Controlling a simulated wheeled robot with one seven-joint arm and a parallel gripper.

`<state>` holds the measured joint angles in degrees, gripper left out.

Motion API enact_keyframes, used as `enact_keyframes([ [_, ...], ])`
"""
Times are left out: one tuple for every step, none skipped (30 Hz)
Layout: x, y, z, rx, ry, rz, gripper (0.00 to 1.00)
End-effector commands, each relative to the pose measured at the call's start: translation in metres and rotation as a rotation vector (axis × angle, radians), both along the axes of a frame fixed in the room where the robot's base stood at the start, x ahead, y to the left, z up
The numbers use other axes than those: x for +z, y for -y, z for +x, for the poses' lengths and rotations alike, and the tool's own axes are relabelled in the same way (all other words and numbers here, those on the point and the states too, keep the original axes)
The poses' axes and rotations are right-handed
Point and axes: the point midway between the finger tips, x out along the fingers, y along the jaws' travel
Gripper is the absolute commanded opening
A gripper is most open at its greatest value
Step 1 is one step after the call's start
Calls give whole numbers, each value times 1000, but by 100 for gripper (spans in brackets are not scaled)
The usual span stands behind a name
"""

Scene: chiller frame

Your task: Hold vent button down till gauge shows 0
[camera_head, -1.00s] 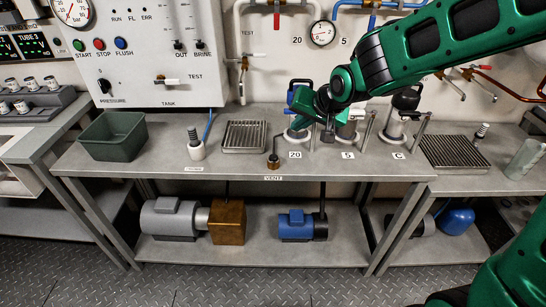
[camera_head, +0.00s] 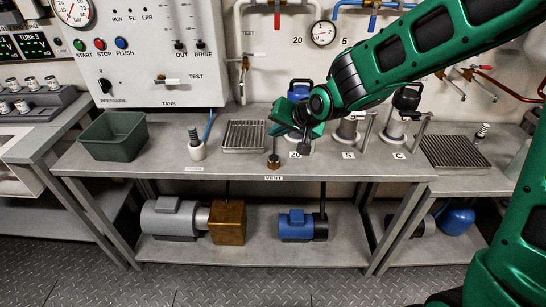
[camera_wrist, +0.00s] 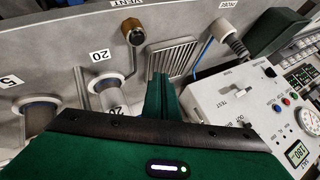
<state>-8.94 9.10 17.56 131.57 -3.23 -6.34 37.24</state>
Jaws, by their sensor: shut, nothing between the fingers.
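The vent button (camera_head: 273,162) is a short dark knob on a brass collar at the bench's front edge, above the VENT label (camera_head: 273,178). It also shows in the wrist view (camera_wrist: 133,33). My gripper (camera_head: 305,148) is right of the button and apart from it, above the bench. In the wrist view its green fingers (camera_wrist: 158,82) are together and empty, below and right of the button. A small round gauge (camera_head: 323,33) is on the back wall, and a larger bar dial (camera_head: 72,9) is on the panel. I cannot tell which gauge is meant or read either surely.
Canisters labelled 20, 5 and C stand on the bench (camera_head: 228,172), partly behind my arm. The bench top around the vent button is clear.

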Motion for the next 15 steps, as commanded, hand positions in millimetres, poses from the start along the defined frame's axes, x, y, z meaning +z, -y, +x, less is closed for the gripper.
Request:
enact_keyframes([
  [-8, 0, -1, 0, -4, -1, 0],
  [-12, 0, 0, 0, -4, -1, 0],
  [-18, 0, -1, 0, -5, -2, 0],
  [-22, 0, -1, 0, -4, -1, 0],
  [-25, 0, -1, 0, -4, -1, 0],
  [-30, 0, -1, 0, -4, -1, 0],
  [-33, 0, -1, 0, -4, -1, 0],
  [-37, 0, -1, 0, -3, 0, 0],
  [-41, 0, -1, 0, -3, 0, 0],
  [-43, 0, 0, 0, -2, 0, 0],
  [-46, 0, -1, 0, -3, 0, 0],
  [-50, 0, -1, 0, -3, 0, 0],
  [-52, 0, -1, 0, -3, 0, 0],
  [-53, 0, 0, 0, -2, 0, 0],
  [-55, 0, 0, 0, -1, 1, 0],
])
